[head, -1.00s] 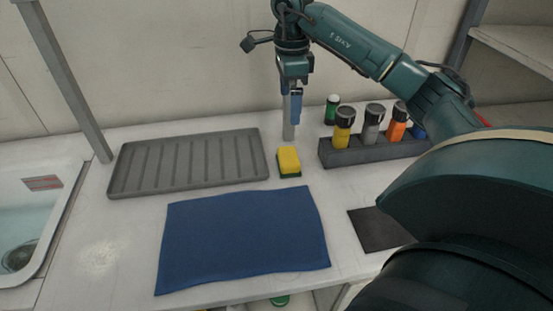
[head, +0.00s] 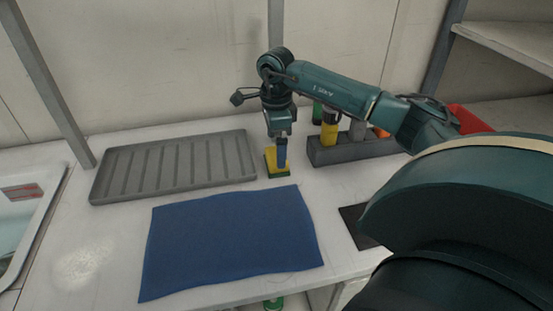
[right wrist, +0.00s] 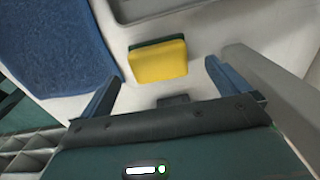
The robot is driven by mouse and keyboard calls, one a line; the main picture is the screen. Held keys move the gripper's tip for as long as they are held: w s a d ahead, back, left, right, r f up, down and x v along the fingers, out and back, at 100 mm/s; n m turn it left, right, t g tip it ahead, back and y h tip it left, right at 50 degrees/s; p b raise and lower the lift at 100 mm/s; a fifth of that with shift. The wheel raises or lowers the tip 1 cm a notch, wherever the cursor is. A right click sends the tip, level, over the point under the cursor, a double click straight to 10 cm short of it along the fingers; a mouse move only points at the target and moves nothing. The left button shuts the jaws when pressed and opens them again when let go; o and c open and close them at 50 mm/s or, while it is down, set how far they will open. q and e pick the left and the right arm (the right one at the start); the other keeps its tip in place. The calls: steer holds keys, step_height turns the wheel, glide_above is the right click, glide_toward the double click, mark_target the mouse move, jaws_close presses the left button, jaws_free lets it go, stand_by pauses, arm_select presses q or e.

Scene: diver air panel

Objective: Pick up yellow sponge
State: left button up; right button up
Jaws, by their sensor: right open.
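The yellow sponge (head: 270,158) with a green underside lies on the white counter, between the grey ribbed tray and the bottle rack. It also shows in the right wrist view (right wrist: 158,62), ahead of the fingers and roughly centred between them. My right gripper (head: 282,163) points down at the sponge in the head view and partly hides it. In the right wrist view its two blue fingers (right wrist: 163,85) are spread apart with nothing between them. My left gripper is not in view.
The grey ribbed tray (head: 175,166) lies left of the sponge. A dark rack (head: 345,151) with several bottles stands to the right. A blue cloth (head: 232,240) lies in front. A sink (head: 25,215) is at far left. A dark mat (head: 357,226) lies partly behind my arm.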

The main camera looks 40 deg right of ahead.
mark_target(275, 155)
steer(key=f, duration=0.4)
steer(key=shift+a, duration=0.2)
steer(key=shift+c, duration=0.4)
steer(key=c, duration=0.9)
